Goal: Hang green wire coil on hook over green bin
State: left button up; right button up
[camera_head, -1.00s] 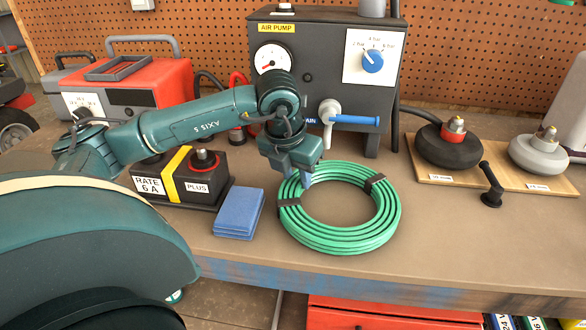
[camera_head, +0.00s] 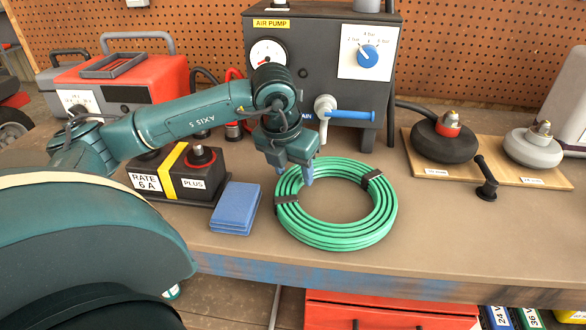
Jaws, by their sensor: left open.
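The green wire coil (camera_head: 378,215) lies flat on the workbench, bound by dark straps at its left and upper right. My left gripper (camera_head: 294,180) is open, pointing down at the upper left part of the coil's ring. Its blue fingertips overlap the ring in the picture. I cannot tell whether they touch it. The right gripper is not in view. No hook or green bin can be made out.
A black air pump (camera_head: 318,75) with a blue-handled valve (camera_head: 345,115) stands behind the coil. Blue folded cloths (camera_head: 236,207) and a black battery (camera_head: 175,175) are to the left. A wooden board (camera_head: 410,150) with two round fittings is at right. The bench front (camera_head: 450,270) is clear.

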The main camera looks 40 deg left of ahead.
pick_arm(q)
jog(key=p+v, duration=0.1)
jog(key=v, duration=1)
jog(key=shift+r, duration=0.35)
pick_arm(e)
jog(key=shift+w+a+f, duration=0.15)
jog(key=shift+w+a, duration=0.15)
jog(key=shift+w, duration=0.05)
pick_arm(q)
jog(key=shift+s, duration=0.1)
